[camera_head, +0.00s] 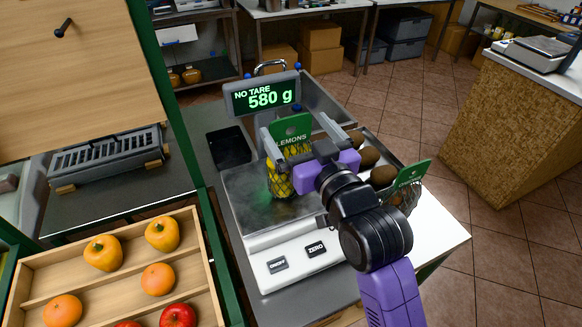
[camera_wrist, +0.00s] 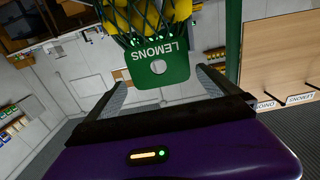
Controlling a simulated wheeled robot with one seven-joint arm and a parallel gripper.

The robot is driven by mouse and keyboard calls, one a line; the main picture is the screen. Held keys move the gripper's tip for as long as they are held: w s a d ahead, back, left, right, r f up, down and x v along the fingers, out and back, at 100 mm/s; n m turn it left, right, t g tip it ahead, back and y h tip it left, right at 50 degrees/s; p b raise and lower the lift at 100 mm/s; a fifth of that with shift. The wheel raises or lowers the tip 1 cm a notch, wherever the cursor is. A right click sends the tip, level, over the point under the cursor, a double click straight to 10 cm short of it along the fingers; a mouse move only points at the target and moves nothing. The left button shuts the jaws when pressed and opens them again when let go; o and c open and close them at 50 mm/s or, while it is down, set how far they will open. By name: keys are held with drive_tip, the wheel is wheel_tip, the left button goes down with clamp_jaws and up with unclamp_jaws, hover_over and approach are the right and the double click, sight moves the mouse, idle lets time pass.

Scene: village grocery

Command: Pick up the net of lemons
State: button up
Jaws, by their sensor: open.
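The net of lemons (camera_head: 281,182) stands on the metal pan of the scale (camera_head: 240,215). It is a dark mesh of yellow lemons under a green card tag (camera_head: 290,132) reading LEMONS. The scale display (camera_head: 262,96) reads NO TARE 580 g. My gripper (camera_head: 298,128) is open, with one finger on each side of the tag. In the wrist view the tag (camera_wrist: 161,68) lies between the two open fingers, with the net (camera_wrist: 150,18) beyond it. I cannot tell whether a finger touches the tag. The net's right part is hidden behind my gripper.
Several brown kiwis (camera_head: 369,156) lie in a tray right of the scale, beside another green-tagged net (camera_head: 407,190). A wooden crate (camera_head: 150,284) of peppers and fruit is at the lower left, by a green post (camera_head: 165,100). Tiled floor (camera_head: 490,235) is clear at right.

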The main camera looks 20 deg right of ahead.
sight(291, 122)
drive_tip(key=w+p, duration=0.1)
drive_tip(key=w, duration=0.1)
drive_tip(key=w+p, duration=0.1)
drive_tip(key=w, duration=0.2)
drive_tip(key=shift+a+r, duration=0.15)
drive_tip(key=shift+r, duration=0.05)
drive_tip(key=shift+w+f, duration=0.1)
drive_tip(key=shift+w, duration=0.35)
drive_tip(key=c, duration=2)
